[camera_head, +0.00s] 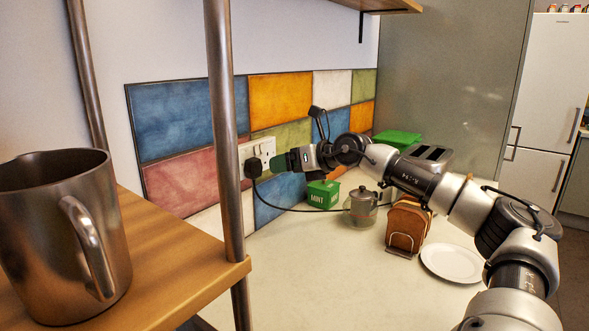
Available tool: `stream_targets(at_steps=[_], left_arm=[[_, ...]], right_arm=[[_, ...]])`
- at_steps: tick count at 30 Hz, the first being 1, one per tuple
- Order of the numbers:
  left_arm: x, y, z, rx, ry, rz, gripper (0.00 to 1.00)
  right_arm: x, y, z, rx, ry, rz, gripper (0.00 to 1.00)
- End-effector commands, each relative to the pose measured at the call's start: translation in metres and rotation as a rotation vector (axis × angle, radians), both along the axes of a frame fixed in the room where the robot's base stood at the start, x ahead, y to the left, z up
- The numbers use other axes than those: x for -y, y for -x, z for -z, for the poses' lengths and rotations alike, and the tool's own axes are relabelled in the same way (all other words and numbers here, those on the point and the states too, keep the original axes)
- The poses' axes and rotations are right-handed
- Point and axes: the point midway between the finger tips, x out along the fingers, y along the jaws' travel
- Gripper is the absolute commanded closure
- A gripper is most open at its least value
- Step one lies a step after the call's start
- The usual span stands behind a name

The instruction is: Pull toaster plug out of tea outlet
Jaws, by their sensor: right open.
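The white wall outlet (264,150) is set in the patchwork tiles at the centre left. A black plug (253,168) sits in its left part, and a black cord hangs from it and runs right along the counter. My right gripper (278,165) reaches in from the right, its dark green fingers just right of the plug and in front of the outlet's lower right part. It is open and holds nothing that I can see; whether it touches the plug I cannot tell. The toaster (428,153) stands behind my arm, partly hidden. My left gripper is out of view.
A green mint box (322,194), a glass pot (362,208), a toast rack with bread (406,226) and a white plate (452,262) stand below my right arm. A wooden shelf (180,255) with a metal mug (62,235) and posts fills the left foreground.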

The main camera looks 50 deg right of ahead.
Motion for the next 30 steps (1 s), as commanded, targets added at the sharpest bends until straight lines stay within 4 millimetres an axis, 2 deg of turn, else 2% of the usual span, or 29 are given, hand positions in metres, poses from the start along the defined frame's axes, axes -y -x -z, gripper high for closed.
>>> stream_targets(at_steps=[1, 9, 15, 20, 28, 30], left_arm=[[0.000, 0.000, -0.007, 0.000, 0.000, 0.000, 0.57], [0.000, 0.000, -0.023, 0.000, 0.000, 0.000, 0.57], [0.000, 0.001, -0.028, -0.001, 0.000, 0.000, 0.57], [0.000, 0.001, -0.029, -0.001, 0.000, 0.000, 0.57], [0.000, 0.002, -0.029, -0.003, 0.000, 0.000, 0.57], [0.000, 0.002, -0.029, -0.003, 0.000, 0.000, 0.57]], right_arm=[[-0.004, -0.009, 0.000, 0.000, -0.004, -0.004, 0.21], [-0.012, -0.054, 0.018, 0.001, -0.004, -0.004, 0.21], [-0.016, -0.076, 0.028, 0.000, -0.003, -0.001, 0.21], [-0.018, -0.084, 0.033, -0.001, 0.000, -0.001, 0.21], [-0.018, -0.084, 0.034, -0.001, 0.001, -0.001, 0.21], [-0.017, -0.084, 0.033, -0.001, 0.001, -0.001, 0.32]])
